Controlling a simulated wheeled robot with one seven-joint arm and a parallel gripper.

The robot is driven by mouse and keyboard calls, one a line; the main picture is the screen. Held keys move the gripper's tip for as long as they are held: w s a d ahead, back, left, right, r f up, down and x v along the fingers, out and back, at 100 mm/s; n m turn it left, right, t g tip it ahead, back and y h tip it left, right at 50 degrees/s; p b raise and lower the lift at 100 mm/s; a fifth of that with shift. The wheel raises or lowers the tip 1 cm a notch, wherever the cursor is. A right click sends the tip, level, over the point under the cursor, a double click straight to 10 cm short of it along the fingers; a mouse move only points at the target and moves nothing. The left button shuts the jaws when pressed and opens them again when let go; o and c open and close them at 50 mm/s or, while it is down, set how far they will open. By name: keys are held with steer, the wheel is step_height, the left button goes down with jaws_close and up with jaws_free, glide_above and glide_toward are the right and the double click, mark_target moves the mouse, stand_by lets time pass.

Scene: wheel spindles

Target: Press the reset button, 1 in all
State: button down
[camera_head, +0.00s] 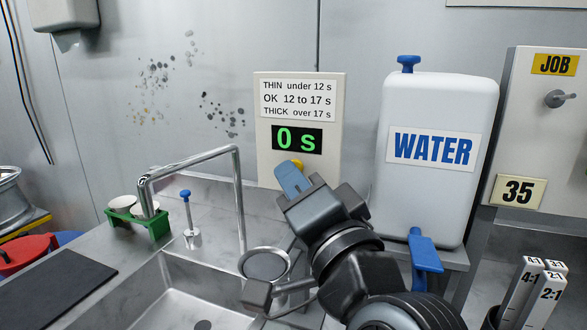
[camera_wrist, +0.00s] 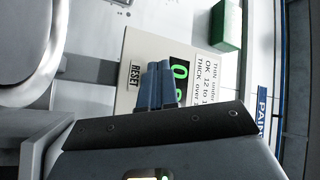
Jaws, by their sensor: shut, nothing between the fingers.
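The timer panel (camera_head: 263,150) stands upright against the back wall, and its green display (camera_head: 297,138) reads 0 s. A yellow button (camera_head: 299,164) shows just below the display, partly covered by my fingers. My gripper (camera_head: 289,176) is shut and empty, with its blue fingertips at the button. I cannot tell whether they touch it. In the wrist view the shut fingers (camera_wrist: 160,84) lie over the panel (camera_wrist: 148,45) between the RESET label (camera_wrist: 134,75) and the display (camera_wrist: 180,72). The button is hidden there.
A white water container (camera_head: 432,185) with a blue tap stands right of the panel. A curved faucet (camera_head: 239,190) and a sink (camera_head: 205,300) lie left and below. A green holder with cups (camera_head: 135,222) and a blue-topped plunger (camera_head: 189,215) stand further left.

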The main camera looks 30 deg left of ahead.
stand_by(0.3)
steer(key=shift+s+d+p, duration=0.25)
steer(key=shift+s+p, duration=0.2)
steer(key=shift+s, duration=0.4)
steer(key=s+p, duration=0.1)
steer(key=s, duration=0.1)
steer(key=s+d+p, duration=0.1)
steer(key=s, duration=0.2)
steer(key=shift+w+d, duration=0.1)
stand_by(0.7)
